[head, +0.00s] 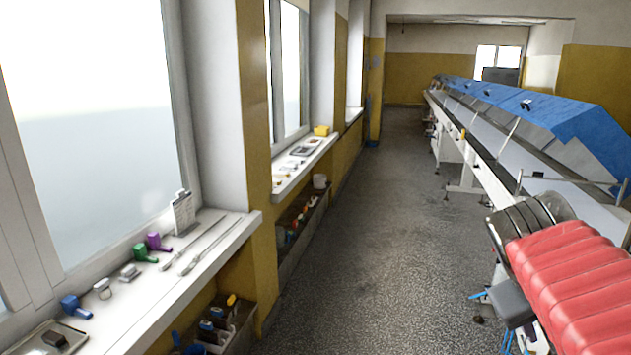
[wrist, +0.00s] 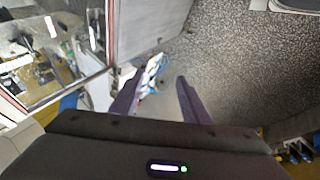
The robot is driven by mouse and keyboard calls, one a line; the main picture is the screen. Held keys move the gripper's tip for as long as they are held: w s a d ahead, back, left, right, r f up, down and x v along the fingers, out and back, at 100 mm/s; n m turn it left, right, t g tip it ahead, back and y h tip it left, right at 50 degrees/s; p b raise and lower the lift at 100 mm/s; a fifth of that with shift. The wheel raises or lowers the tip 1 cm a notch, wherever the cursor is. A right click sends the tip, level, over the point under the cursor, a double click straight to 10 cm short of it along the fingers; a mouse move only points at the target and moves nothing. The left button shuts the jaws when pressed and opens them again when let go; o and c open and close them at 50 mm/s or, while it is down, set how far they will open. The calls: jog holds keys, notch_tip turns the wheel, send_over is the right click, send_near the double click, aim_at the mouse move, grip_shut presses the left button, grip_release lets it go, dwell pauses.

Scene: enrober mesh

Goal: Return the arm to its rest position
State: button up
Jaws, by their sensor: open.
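My gripper (wrist: 160,78) shows in the wrist view as two dark fingers spread apart, with nothing between them. It points down over the speckled floor, and a white and blue object lies close to the left finger. My arm and gripper do not show in the head view. What surrounds the arm outside the wrist view is hidden.
A windowsill (head: 190,262) on the left holds small tools. Below it is a crate (head: 228,330) of coloured items. A long conveyor (head: 478,150) with blue covers (head: 540,103) and red padding (head: 565,270) lines the right. The aisle floor (head: 385,220) between is clear.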

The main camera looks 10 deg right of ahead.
jog(key=a+f+t+y, duration=0.1)
jog(key=a+f+y, duration=0.1)
jog(key=a, duration=0.6)
jog(key=a+f+n+t+y, duration=0.1)
jog(key=a+f+y, duration=0.1)
jog(key=a+f, duration=0.3)
jog(key=s+a+f+t+y, duration=0.1)
jog(key=a+f+y, duration=0.2)
jog(key=a, duration=1)
jog(key=shift+f, duration=0.3)
jog(key=shift+s+d, duration=0.1)
jog(key=shift+c, duration=0.7)
jog(key=shift+c, duration=0.6)
jog(key=shift+d, duration=0.1)
